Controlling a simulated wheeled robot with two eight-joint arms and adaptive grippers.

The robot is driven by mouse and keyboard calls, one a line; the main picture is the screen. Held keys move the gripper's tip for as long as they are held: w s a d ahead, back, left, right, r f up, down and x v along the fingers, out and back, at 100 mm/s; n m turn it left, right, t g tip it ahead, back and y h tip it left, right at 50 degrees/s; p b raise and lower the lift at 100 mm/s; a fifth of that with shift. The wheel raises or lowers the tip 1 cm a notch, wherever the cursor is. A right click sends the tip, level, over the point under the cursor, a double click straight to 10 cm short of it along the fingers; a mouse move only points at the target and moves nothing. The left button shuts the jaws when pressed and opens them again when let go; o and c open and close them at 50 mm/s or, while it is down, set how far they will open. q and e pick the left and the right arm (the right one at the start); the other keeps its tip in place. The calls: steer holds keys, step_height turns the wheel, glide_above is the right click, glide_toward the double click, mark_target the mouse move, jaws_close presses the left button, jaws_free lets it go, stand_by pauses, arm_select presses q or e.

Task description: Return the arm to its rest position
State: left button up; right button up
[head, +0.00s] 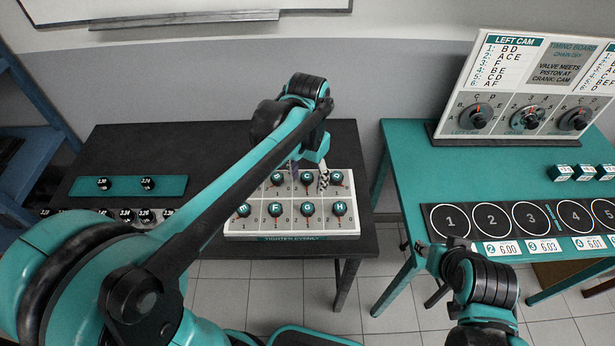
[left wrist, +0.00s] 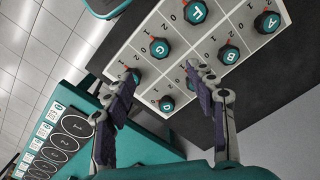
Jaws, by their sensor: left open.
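My left arm reaches in from the left. Its gripper (head: 309,176) is over the white knob board (head: 292,229), above the far row of knobs. In the left wrist view my left gripper (left wrist: 163,72) is open, its two fingers apart with nothing held. Knob G (left wrist: 159,47) and knob D (left wrist: 167,104) show in the gap between the fingers, and one finger partly covers another knob. I cannot tell the fingers' height above the board. My right arm is folded low at the right; its gripper (head: 432,250) is small and its jaws are unclear.
The board stands on a dark table (head: 130,140), with a teal tray (head: 125,186) of round parts at left. A teal table (head: 405,165) at right holds a mat (head: 470,206) of numbered circles and an upright timing board (head: 500,75). Floor shows between the tables.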

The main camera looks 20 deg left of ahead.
stand_by(0.3)
arm_select(q)
steer(key=s+a+f+n+t+b, duration=0.1)
steer(key=s+a+f+t, duration=0.1)
steer(key=s, duration=0.3)
steer(key=s+a+f+n+t+b, duration=0.1)
steer(key=s+a+f+n+t, duration=0.1)
steer(key=s+t, duration=0.3)
steer(key=shift+s+a+n, duration=0.25)
steer(key=shift+a+n, duration=0.05)
stand_by(1.7)
